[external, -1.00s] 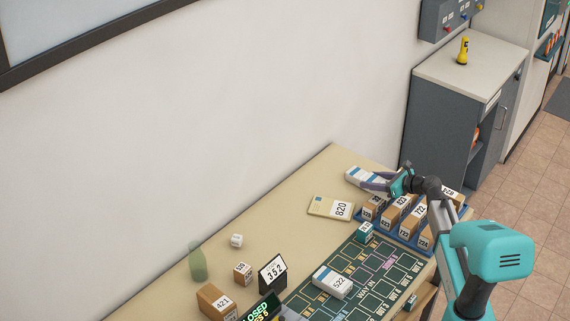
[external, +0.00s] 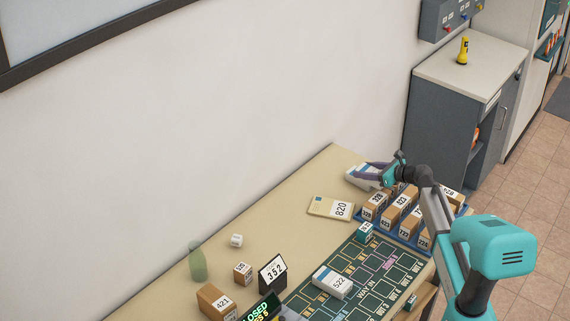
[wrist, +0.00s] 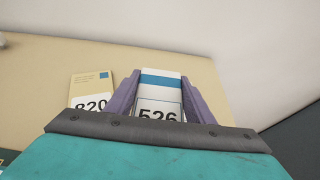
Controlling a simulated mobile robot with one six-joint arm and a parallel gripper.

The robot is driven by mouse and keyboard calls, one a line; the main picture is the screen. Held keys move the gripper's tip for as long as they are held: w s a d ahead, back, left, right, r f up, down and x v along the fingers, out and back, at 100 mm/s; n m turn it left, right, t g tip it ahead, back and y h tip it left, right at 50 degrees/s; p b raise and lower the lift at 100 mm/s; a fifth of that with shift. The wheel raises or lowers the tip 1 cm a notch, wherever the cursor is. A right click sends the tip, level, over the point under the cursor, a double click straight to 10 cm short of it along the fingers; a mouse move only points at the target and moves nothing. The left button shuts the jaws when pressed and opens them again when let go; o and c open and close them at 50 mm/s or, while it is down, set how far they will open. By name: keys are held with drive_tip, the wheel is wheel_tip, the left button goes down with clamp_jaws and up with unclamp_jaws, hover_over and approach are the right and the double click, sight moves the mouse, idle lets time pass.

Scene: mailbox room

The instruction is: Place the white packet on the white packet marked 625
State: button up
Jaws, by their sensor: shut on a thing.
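My gripper (external: 376,173) is over the far end of the table. In the wrist view my gripper (wrist: 160,82) has its two purple fingers along both sides of a white packet with a blue band (wrist: 161,96), and it is shut on it. The packet's label appears to read 526, its lower part cut off by my gripper. In the external view white packet surface (external: 352,173) shows at and below the fingers. I cannot tell whether a second packet lies underneath. Another white packet, marked 522 (external: 332,282), lies flat on the dark mat. I read no 625 label.
A tan packet marked 820 (external: 331,208) lies left of my gripper. A blue tray (external: 412,247) of upright numbered boxes stands in front. The wall is close behind.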

drive_tip(key=shift+w+a+f+p, duration=0.15)
drive_tip(key=shift+w+a+p, duration=0.1)
drive_tip(key=shift+w, duration=1.25)
drive_tip(key=shift+w+a+f+p, duration=0.1)
drive_tip(key=shift+w+a+p, duration=0.15)
drive_tip(key=shift+w, duration=1.3)
drive_tip(key=shift+w+a+f+p, duration=0.2)
drive_tip(key=shift+w+p, duration=0.1)
drive_tip(key=shift+w, duration=1.2)
drive_tip(key=shift+f+p, duration=0.5)
drive_tip(key=shift+f, duration=1.2)
drive_tip(key=shift+f, duration=0.1)
drive_tip(key=o, duration=1.1)
drive_tip(key=shift+o, duration=0.2)
drive_tip(key=b+v, duration=0.2)
drive_tip(key=v, duration=1)
